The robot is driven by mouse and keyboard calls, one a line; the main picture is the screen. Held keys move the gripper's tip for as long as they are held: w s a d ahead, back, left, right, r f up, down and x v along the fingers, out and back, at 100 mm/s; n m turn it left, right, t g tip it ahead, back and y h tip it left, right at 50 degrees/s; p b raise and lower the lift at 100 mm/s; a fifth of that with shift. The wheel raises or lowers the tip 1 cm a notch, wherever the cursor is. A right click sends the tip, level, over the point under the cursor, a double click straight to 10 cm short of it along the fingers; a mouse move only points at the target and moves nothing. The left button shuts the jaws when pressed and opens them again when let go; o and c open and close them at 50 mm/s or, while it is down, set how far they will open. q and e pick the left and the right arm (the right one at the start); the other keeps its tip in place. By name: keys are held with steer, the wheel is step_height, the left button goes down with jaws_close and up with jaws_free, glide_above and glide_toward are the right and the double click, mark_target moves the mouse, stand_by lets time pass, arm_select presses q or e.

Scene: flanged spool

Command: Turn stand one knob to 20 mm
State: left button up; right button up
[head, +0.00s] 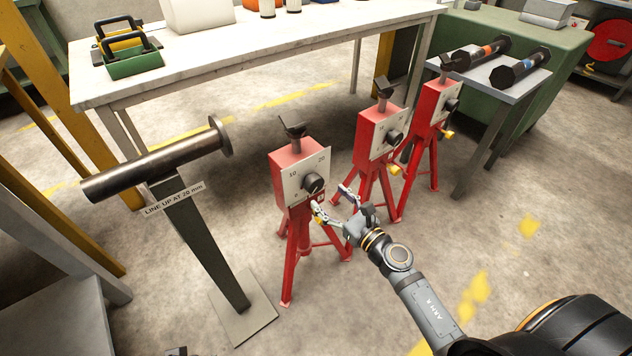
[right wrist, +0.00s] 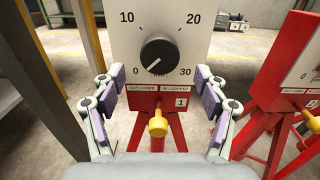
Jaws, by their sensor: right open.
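Stand one (head: 297,172) is the nearest red stand, with a white dial plate. Its black knob (head: 313,183) also shows in the right wrist view (right wrist: 158,54), on a scale marked 0, 10, 20 and 30. The knob's pale mark points to the lower left, toward 0. Below the plate are labels, "OUT = FREE" and "IN = LOCKED", a tag "1" and a yellow plunger (right wrist: 158,123). My right gripper (head: 329,199) is open in front of the stand. Its spread fingers (right wrist: 160,92) lie either side of the plunger and below the knob, apparently touching neither.
Two more red stands (head: 378,135) (head: 433,105) stand behind to the right. A dark flanged spool (head: 160,165) lies on a post with a sign, "LINE UP AT 20 mm" (head: 174,199). A grey table (head: 500,77) holds two dark rollers. A white bench (head: 250,45) spans the back.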

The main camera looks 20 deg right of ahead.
mark_target(317, 186)
steer(key=x, duration=0.6)
steer(key=shift+w, duration=0.3)
steer(key=c, duration=1.2)
